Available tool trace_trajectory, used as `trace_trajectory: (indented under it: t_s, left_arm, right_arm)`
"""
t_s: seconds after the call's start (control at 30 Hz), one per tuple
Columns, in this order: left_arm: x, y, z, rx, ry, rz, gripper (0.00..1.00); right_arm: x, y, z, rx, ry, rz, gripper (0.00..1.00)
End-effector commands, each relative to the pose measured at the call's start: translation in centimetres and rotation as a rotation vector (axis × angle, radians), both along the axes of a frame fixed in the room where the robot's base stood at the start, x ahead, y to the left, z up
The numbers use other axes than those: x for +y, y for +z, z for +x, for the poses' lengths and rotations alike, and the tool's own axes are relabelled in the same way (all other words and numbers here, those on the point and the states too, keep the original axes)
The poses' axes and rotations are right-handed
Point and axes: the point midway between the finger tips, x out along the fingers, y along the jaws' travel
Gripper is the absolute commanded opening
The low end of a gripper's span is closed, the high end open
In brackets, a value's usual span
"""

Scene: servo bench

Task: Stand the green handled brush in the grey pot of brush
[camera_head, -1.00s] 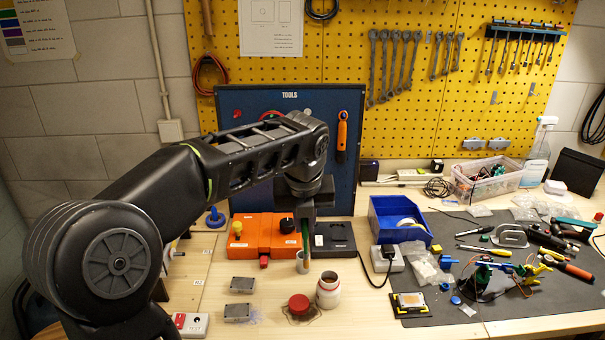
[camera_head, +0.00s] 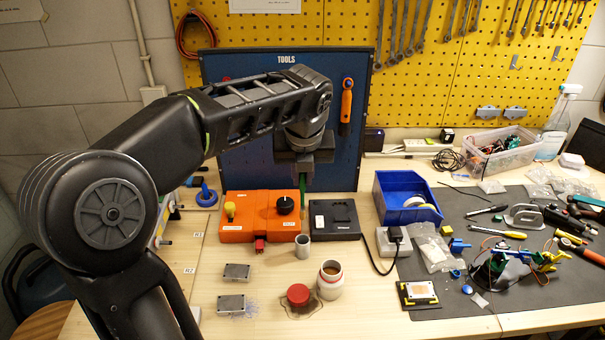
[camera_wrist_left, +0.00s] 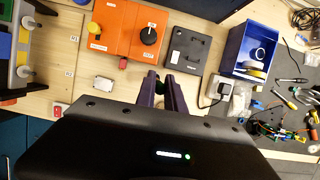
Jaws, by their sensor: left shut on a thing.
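My left gripper (camera_head: 302,172) is shut on the green handled brush (camera_head: 302,188) and holds it upright, tip down, in front of the orange box. The brush's lower end is above the grey pot (camera_head: 302,247), with a gap between them. The pot is a small open cylinder standing on the bench. In the left wrist view, the gripper's two fingers (camera_wrist_left: 161,88) show with a bit of green between them; most of the brush is hidden there. My right gripper is in neither view.
Behind the pot are an orange box (camera_head: 262,217) with knobs and a black box (camera_head: 334,220). In front stand an open jar (camera_head: 330,283), a red lid (camera_head: 298,294) and two metal blocks (camera_head: 236,271). A blue bin (camera_head: 408,197) is to the right.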

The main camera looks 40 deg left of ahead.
Motion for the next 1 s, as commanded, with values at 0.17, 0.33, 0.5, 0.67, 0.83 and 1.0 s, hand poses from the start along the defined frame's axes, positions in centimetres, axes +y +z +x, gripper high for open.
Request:
trace_trajectory:
  t_s: [0.17,0.33,0.5,0.67,0.83,1.0]
  left_arm:
    - [0.0,-1.3,0.0,0.000,0.000,0.000,0.00]
    - [0.0,-2.8,0.0,0.000,0.001,0.000,0.00]
    - [0.0,-4.3,0.0,0.000,0.000,0.000,0.00]
    - [0.0,-5.7,0.0,0.000,0.001,0.000,0.00]
    - [0.0,-6.9,0.0,0.001,0.000,-0.001,0.00]
    - [0.0,-8.4,0.0,0.000,-0.002,0.001,0.00]
  right_arm:
    - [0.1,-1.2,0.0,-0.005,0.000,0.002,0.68]
    - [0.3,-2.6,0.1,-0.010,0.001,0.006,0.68]
    - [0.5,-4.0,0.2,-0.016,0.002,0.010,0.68]
    - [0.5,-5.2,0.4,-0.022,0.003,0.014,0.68]
    - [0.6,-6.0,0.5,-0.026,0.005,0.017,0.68]
    - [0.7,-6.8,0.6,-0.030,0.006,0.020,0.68]
